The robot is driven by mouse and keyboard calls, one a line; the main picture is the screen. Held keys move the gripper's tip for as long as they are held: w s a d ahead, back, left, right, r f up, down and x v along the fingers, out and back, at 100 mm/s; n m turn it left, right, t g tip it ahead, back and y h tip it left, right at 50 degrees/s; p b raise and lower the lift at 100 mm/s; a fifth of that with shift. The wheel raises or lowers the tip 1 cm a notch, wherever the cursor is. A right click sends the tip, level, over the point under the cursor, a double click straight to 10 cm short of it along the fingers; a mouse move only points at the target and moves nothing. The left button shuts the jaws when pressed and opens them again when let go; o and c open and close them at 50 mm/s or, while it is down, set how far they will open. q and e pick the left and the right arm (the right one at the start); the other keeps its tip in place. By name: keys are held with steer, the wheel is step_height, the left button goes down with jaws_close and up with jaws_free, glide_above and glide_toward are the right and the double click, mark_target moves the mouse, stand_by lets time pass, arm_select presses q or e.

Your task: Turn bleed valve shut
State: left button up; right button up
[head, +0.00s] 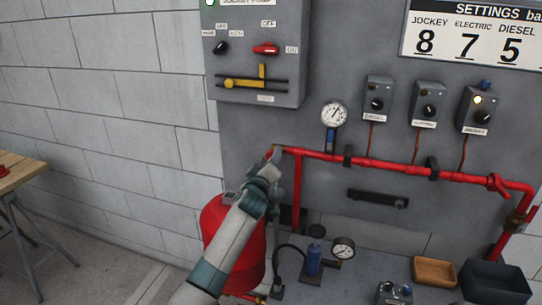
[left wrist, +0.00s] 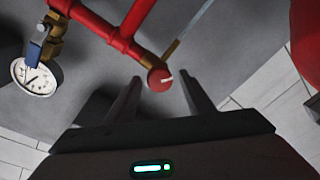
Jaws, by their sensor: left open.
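The bleed valve shows in the left wrist view as a round red knob (left wrist: 159,80) with a white pointer mark, on a brass fitting at the end of the red pipe (left wrist: 122,42). My left gripper (left wrist: 160,84) is open, and its two dark fingers lie left and right of the knob in the picture. I cannot tell whether they touch it or how deep it sits between them. In the head view my left gripper (head: 270,168) is at the left end of the red pipe (head: 385,163), and it mostly hides the knob there. My right gripper is not in view.
A red tank (head: 222,225) stands below my left arm. A bench holds a blue pump (head: 313,258), a second gauge (head: 343,247) and trays (head: 436,270). A control panel (head: 255,50) is above.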

arm_select(q)
steer(key=shift+x, duration=0.9)
steer(key=c, duration=1)
